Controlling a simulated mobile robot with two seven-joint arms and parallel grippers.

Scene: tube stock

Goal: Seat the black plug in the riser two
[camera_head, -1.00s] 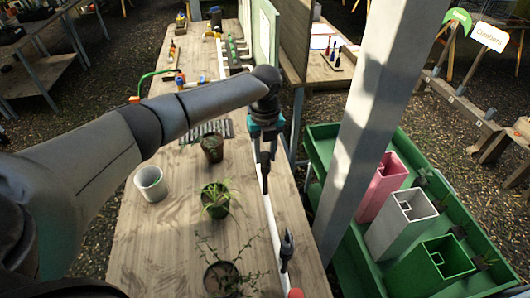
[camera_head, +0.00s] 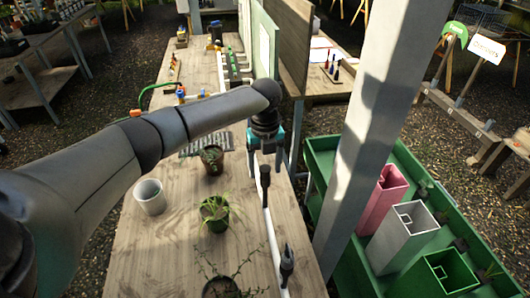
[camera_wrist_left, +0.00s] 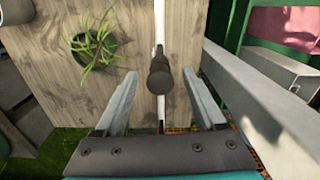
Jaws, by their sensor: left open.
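A black plug (camera_head: 265,176) stands on the thin white pipe line along the table's right side. It also shows as a dark round-topped cylinder in the left wrist view (camera_wrist_left: 159,72). My left gripper (camera_head: 265,160) is over it, open, its two fingers (camera_wrist_left: 160,97) spread on either side with a visible gap to each. A second dark, pointed fitting (camera_head: 286,262) stands nearer on the same white line. I cannot read which riser is number two, nor see how deep the plug sits. My right gripper is not in view.
Potted plants (camera_head: 215,213) and a white pot (camera_head: 150,197) stand left of the line on the wooden table (camera_head: 160,245). A grey post (camera_head: 365,130) rises at the right. Beyond it, a green tray (camera_head: 320,158) holds pink, white and green square tubes.

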